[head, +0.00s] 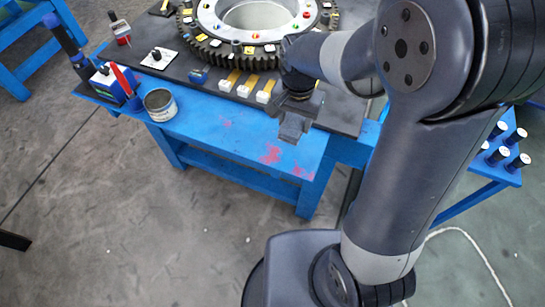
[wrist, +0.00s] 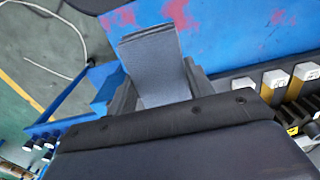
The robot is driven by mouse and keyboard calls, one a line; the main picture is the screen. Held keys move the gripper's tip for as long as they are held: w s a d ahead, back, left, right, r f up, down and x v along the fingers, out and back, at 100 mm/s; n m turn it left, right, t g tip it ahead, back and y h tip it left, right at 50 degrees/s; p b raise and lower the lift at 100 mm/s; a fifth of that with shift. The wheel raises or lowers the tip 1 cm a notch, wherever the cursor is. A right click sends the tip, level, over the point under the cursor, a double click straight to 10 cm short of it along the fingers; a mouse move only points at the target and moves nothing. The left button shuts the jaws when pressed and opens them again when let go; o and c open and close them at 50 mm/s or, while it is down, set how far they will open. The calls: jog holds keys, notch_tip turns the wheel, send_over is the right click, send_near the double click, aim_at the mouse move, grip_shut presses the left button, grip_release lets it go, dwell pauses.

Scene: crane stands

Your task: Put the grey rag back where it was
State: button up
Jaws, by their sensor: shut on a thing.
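The grey rag (wrist: 158,72) is a folded grey piece between the two fingers of my gripper (wrist: 160,90) in the wrist view. My gripper is shut on it. In the head view my gripper (head: 294,118) hangs over the right front part of the blue workbench (head: 240,140), and a grey end of the rag (head: 292,130) shows just below it. I cannot tell whether the rag touches the bench top.
A large toothed ring (head: 215,55) stands on a dark mat behind my gripper, with several white-and-yellow blocks (head: 246,88) in front of it. A tin (head: 160,104) and a blue box (head: 108,86) stand at the bench's left. The front strip between is mostly clear.

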aim_at(291, 149)
notch_tip(291, 149, down, 10)
jog(key=shift+s+r+p, duration=0.1)
jog(key=shift+p, duration=0.35)
jog(key=shift+f, duration=0.25)
jog(key=o, duration=0.9)
jog(key=shift+r, duration=0.1)
jog(key=shift+o, duration=0.2)
notch_tip(291, 149, up, 12)
jog(key=shift+r+b, duration=0.15)
jog(key=shift+b, duration=0.15)
